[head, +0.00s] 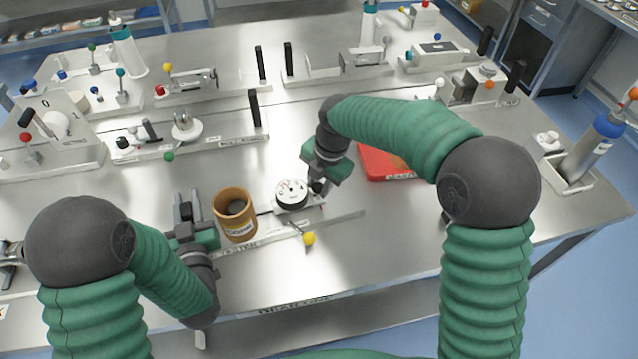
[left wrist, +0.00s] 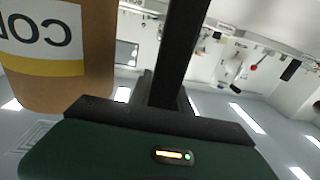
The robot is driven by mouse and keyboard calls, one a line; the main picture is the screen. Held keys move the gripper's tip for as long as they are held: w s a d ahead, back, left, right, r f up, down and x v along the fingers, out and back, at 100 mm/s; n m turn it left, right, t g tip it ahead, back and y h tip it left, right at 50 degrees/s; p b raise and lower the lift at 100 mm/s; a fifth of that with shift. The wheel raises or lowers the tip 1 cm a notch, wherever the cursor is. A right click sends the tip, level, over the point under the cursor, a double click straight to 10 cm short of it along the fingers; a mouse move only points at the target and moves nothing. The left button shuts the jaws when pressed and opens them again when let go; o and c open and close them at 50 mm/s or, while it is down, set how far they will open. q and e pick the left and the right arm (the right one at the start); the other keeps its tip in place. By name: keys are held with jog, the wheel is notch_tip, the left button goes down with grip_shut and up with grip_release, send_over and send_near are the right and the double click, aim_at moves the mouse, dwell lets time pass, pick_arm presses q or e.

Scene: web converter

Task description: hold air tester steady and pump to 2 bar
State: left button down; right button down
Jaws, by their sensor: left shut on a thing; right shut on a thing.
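The air tester has a round white-faced gauge (head: 292,192) and a lever with a yellow knob (head: 309,239) on a long metal base plate (head: 345,216) on the table. My left gripper (head: 187,212) is shut at the plate's left end, left of a brown cup. What lies between its fingers is mostly hidden; it seems to be the tester's handle. In the left wrist view a dark upright bar (left wrist: 182,50) rises by the gripper body. My right gripper (head: 318,186) is shut on a small dark part of the tester just right of the gauge, probably the pump handle. The gauge reading is too small to tell.
The brown cup (head: 236,215) stands close to my left gripper; it also shows in the left wrist view (left wrist: 60,85). A red tray (head: 375,165) lies behind my right forearm. Several fixtures with black handles fill the back. The table's front strip is clear.

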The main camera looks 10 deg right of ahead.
jog(key=shift+d+f, duration=0.1)
jog(key=shift+f, duration=0.05)
jog(key=d, duration=0.6)
jog(key=shift+w+d, duration=0.3)
jog(key=c, duration=1.4)
grip_release()
jog(key=r, duration=0.4)
jog(key=s+d+r, duration=0.1)
jog(key=r, duration=0.3)
jog(key=s+r, duration=0.1)
jog(key=r, duration=0.3)
jog(key=shift+d, duration=0.3)
jog(key=shift+f, duration=0.1)
